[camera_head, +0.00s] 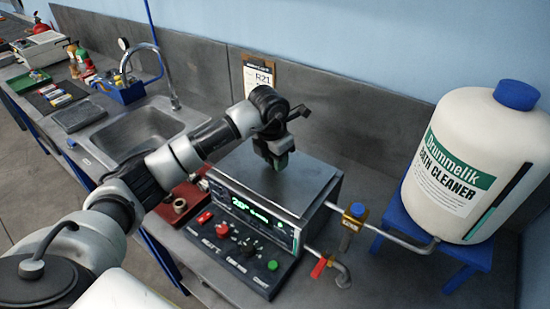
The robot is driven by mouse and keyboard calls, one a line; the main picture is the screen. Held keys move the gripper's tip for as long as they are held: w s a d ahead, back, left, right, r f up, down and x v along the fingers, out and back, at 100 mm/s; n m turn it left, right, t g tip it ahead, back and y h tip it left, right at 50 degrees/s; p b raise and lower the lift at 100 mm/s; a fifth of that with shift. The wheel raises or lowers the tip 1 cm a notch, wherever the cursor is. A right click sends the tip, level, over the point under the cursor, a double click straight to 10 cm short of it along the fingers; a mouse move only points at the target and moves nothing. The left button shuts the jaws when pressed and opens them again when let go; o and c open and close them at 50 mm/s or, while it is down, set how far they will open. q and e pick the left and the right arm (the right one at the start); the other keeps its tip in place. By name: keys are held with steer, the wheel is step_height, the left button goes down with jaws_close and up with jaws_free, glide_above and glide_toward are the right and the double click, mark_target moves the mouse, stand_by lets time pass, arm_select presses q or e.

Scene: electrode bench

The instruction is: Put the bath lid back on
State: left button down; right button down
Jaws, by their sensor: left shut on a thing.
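The bath (258,217) is a metal box with a green lit display, standing on the bench at the middle. The bath lid (308,187) is a flat grey plate over its top. I cannot tell whether the lid is fully seated or slightly raised. My left gripper (280,160) points down over the middle of the lid and is shut on the lid's grip, which the fingers mostly hide. My left arm comes in from the lower left. My right gripper is not in view.
A control panel (243,256) with knobs and buttons sits in front of the bath. A pipe with a red-handled tap (320,267) is at its right. A large white cleaner drum (475,165) stands on a blue stand (433,240). A sink (140,133) lies left.

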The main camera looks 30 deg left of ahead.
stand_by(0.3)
arm_select(q)
steer(key=shift+f+b, duration=0.5)
steer(key=shift+f, duration=0.1)
stand_by(0.5)
steer(key=shift+c, duration=0.8)
jaws_free()
steer(key=shift+r+p, duration=2.05)
steer(key=shift+r, duration=1.5)
steer(key=shift+s+f, duration=0.1)
steer(key=shift+f, duration=0.05)
